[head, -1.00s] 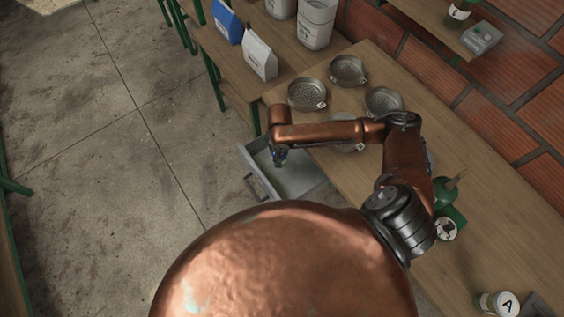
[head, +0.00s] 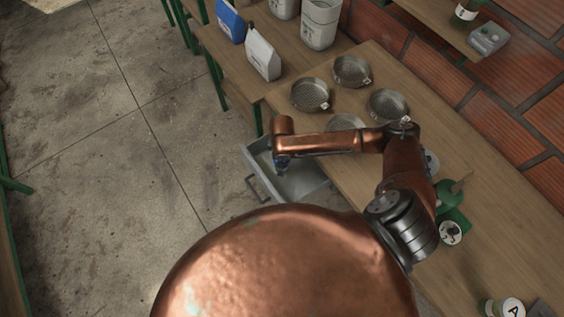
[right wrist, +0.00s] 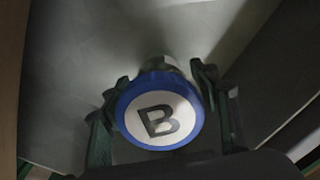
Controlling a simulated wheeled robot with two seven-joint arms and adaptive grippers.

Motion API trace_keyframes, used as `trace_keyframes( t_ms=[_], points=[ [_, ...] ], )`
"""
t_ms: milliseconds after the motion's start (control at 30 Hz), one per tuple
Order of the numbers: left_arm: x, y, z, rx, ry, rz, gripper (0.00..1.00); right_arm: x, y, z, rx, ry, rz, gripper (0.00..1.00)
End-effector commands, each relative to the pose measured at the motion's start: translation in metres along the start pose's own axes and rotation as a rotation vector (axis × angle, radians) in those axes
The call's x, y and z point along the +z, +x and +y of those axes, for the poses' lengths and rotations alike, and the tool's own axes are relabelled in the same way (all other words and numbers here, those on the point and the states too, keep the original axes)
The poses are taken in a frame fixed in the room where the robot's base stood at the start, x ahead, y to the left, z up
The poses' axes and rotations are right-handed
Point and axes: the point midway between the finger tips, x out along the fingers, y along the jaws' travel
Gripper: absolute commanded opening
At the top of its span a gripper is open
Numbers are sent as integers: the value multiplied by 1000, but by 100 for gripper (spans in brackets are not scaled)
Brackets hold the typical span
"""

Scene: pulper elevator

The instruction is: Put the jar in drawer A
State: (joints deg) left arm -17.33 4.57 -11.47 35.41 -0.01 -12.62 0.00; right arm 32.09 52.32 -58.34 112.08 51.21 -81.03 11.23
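The jar (right wrist: 160,113) has a blue-rimmed white lid marked B and sits between the dark green fingers of my right gripper (right wrist: 160,76). The fingers flank it on both sides and look shut on it. In the head view my right gripper (head: 281,168) points down over an open grey drawer (head: 308,187), with a small bit of blue at its tip. The drawer's floor shows behind the jar in the right wrist view. Whether the jar touches this floor cannot be told. The drawer's letter is not visible. My left gripper is out of view.
Several round metal sieves (head: 310,95) stand on the wooden table (head: 500,215) above the drawer. A jar lid marked A (head: 513,309) and a green container (head: 452,222) are on the right. The floor at left is clear.

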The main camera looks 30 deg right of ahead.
Motion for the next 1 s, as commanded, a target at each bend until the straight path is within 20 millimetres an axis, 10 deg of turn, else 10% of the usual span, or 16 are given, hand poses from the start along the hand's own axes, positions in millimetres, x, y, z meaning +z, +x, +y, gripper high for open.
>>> trace_keyframes(
  t_ms=[467, 1000],
  points=[
    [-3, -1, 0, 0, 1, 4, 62, -1, -10, 0, 2, -1, 2, 63],
    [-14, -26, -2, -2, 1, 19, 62, -1, -110, 0, 1, -1, 2, 63]
  ],
)
